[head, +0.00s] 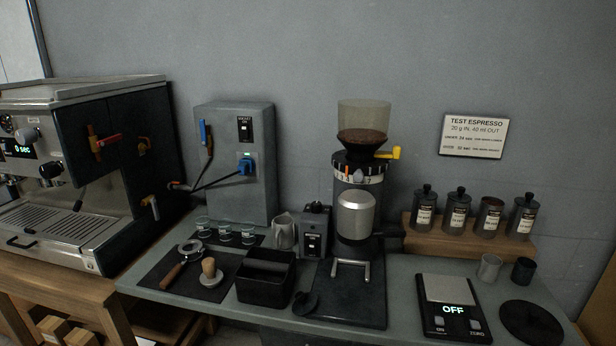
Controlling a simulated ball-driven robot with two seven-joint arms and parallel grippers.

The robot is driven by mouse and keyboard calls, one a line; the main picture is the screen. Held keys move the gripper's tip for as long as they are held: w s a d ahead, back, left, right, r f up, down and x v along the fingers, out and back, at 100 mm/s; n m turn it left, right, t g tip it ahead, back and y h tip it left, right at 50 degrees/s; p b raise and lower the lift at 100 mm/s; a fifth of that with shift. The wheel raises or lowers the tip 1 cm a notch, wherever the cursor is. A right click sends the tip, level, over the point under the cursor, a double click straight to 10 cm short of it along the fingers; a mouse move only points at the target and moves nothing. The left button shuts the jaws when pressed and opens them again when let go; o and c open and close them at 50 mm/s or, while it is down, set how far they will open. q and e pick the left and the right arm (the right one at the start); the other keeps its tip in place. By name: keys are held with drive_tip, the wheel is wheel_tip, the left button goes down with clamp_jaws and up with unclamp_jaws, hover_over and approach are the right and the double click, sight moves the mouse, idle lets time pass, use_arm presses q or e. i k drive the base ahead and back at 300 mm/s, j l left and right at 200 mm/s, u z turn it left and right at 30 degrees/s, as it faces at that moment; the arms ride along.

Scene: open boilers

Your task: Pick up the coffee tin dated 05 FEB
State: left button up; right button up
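Several dark grey coffee tins stand in a row on a wooden shelf at the right in the head view. From left to right they are a first tin (425,208), a second tin (457,212), a third tin (489,217) and a fourth tin (522,217). Each has a pale label, too small to read, so I cannot tell which is dated 05 FEB. The first, second and fourth have black knobbed lids. The third shows no knob and looks open, with brown at its top. Neither of my grippers is in view.
The wooden shelf (425,240) sits at the back of the grey counter. A tall grinder (357,215) stands left of the tins.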

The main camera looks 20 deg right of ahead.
sight(488, 218)
drive_tip(key=z, duration=1.8)
